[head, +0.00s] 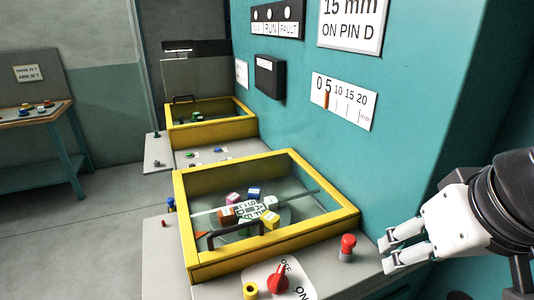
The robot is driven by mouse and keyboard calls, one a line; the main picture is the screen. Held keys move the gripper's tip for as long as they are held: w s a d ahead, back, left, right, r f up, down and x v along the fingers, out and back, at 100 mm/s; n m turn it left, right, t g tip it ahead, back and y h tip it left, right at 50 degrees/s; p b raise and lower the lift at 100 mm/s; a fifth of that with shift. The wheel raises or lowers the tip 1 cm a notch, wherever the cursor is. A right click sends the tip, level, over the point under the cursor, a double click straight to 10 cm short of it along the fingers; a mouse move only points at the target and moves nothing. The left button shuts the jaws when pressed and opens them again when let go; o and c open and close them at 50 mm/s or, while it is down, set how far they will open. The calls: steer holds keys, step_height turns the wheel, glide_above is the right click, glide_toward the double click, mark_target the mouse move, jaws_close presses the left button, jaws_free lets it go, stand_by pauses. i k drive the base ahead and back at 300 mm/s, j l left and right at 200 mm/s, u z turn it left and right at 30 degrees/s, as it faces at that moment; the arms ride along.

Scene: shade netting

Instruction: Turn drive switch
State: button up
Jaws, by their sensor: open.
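The drive switch is a red rotary knob (278,280) on a white plate (297,287) marked OFF and ON, on the grey front panel at the bottom of the head view. Its pointer looks directed up, toward the OFF side. My gripper (386,256) is at the right with its two pale fingers apart and nothing between them. It is to the right of the knob and not touching it. It is beside a red-topped post (347,248).
A yellow-framed box (190,220) with a clear lid and dark handle (236,235) stands behind the switch, with coloured blocks inside. A teal wall (420,110) rises behind. A second yellow-framed station (212,132) is farther back.

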mark_target(278, 284)
steer(key=l+u, duration=0.2)
steer(key=u, duration=0.2)
steer(key=k+l+u, duration=0.15)
steer(key=u, duration=0.2)
